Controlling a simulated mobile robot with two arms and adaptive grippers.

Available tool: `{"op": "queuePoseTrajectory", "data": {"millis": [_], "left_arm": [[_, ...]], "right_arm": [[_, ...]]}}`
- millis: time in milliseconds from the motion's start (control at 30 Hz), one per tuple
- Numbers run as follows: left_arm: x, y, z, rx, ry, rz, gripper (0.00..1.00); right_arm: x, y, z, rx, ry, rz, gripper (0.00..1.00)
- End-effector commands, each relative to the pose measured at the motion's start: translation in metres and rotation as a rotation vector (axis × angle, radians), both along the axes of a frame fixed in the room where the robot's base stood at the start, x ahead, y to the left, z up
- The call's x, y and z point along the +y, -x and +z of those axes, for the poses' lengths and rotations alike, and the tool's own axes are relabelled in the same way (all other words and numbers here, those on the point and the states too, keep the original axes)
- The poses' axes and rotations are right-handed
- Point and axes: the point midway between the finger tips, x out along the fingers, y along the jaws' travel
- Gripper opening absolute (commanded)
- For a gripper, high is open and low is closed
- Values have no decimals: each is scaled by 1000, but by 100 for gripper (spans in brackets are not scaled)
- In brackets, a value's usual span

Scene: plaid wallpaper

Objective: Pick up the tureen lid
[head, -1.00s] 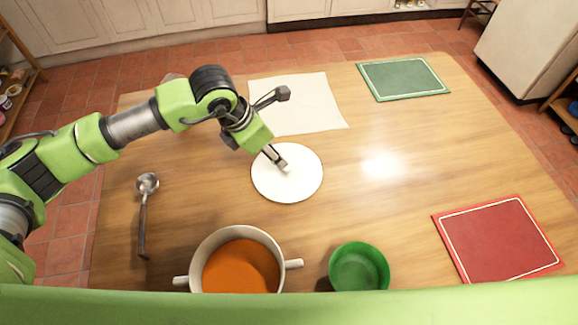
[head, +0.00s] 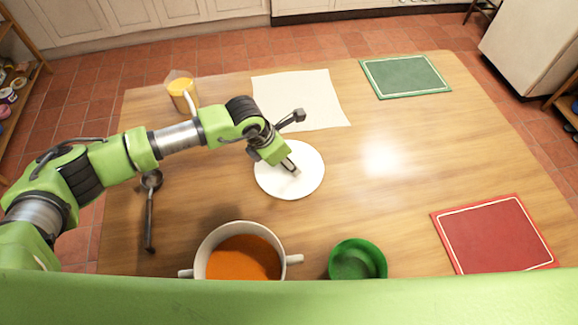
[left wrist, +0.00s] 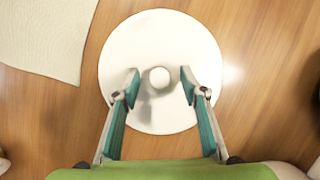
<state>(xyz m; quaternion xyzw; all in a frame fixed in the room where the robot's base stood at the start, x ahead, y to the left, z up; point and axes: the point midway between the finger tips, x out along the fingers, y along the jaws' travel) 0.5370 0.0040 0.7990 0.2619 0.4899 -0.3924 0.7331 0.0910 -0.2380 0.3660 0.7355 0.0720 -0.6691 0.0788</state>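The tureen lid (head: 305,181) is a flat white disc lying on the wooden table, left of the table's middle. Its round knob (left wrist: 159,77) shows in the left wrist view, near the middle of the lid (left wrist: 160,30). My left gripper (head: 291,168) is over the lid. In the left wrist view my left gripper (left wrist: 159,72) is open, with one finger on each side of the knob and a gap to both. The tureen (head: 294,259) is a pale two-handled pot of orange soup at the near edge, uncovered. My right gripper is not in view.
A ladle (head: 149,215) lies at the left. A green bowl (head: 358,247) stands right of the tureen. A pale cloth (head: 310,98) and green mat (head: 405,77) lie at the back, a red mat (head: 494,235) at right. A yellow container (head: 181,95) stands back left. The centre right is clear.

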Motion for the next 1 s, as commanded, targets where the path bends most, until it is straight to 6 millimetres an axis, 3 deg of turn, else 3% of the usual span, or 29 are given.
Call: {"op": "queuePoseTrajectory", "data": {"millis": [33,133,167,667,800,1000], "left_arm": [[0,0,0,0,0,0,29],[0,0,0,0,0,1,3],[0,0,0,0,0,1,0],[-1,-1,12,-3,3,1,0],[0,-1,32,-5,3,0,0],[35,7,70,-8,1,4,0]], "right_arm": [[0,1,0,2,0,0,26],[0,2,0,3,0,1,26],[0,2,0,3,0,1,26],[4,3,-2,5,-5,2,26],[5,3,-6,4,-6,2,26],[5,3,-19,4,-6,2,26]]}}
